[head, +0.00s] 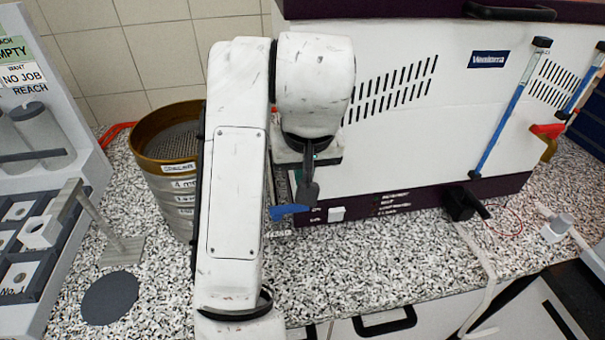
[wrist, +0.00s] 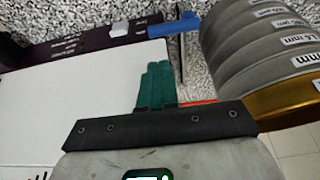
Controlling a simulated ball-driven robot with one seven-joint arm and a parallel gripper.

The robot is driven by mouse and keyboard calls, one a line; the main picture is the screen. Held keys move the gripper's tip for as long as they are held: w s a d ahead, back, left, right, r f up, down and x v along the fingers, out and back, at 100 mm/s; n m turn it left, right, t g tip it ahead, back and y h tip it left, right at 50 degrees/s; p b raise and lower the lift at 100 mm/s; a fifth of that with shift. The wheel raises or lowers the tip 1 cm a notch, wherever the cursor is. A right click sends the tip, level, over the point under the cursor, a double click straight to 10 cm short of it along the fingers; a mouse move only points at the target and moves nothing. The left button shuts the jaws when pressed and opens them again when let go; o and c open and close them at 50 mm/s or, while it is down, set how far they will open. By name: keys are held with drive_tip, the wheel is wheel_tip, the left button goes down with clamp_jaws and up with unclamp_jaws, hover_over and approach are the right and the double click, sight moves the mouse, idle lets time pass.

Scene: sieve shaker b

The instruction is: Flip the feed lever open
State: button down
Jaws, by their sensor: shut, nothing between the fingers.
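A blue lever (head: 288,211) sticks out at the left end of the machine's dark purple base, in the head view. It also shows in the wrist view (wrist: 174,27), lying roughly level at the top. Nothing readable marks it as the feed lever. My gripper (wrist: 157,66) has green fingers that are pressed together and empty. In the wrist view the fingertips point toward the blue lever, with a visible gap between them. In the head view my arm hides most of the gripper, just above the lever.
The white machine (head: 400,150) stands behind the lever, with a white switch (head: 336,214) on its base. A sieve stack (head: 170,185) stands close on the left.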

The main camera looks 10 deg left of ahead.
sight(289, 209)
drive_tip(key=p+x, duration=0.1)
drive_tip(key=x, duration=0.6)
drive_tip(key=shift+f, duration=0.2)
